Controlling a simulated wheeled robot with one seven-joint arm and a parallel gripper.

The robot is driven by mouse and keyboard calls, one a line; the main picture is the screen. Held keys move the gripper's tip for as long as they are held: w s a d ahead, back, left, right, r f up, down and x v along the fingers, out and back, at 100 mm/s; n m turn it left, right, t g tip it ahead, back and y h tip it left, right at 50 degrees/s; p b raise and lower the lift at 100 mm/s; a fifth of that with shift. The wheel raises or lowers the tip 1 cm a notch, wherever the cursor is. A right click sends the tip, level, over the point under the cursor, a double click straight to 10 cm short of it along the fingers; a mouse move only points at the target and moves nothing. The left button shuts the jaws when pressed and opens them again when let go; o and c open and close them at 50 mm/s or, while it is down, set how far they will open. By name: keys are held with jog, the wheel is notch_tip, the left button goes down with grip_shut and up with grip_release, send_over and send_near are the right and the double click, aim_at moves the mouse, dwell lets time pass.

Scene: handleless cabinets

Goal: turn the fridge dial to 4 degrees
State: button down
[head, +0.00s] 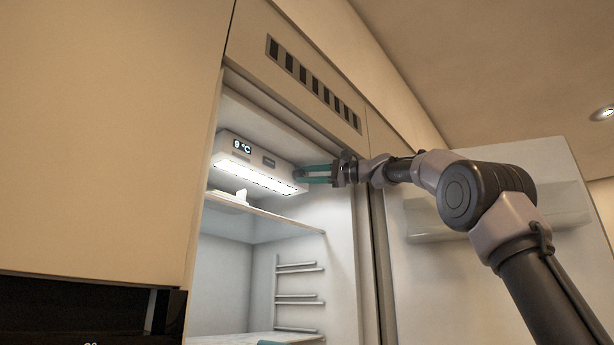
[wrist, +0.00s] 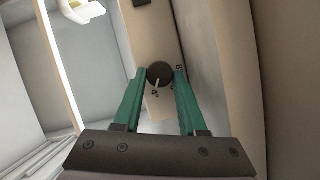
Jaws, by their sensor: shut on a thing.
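The fridge dial (wrist: 160,73) is a dark round knob with a pale pointer mark, on the control panel inside the open fridge. In the wrist view it sits between the tips of my gripper (wrist: 158,84), whose green fingers are shut on it. Small marks show beside the dial, too small to read surely.
A bright light strip (head: 250,176) runs below the panel. A glass shelf (head: 270,217) holding a white object (head: 230,197) lies under it. The fridge door (head: 480,215) stands open at the right, behind my arm. Wire rails (head: 298,268) line the inner wall lower down.

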dwell(0.3)
jog(key=shift+c, duration=2.3)
grip_release()
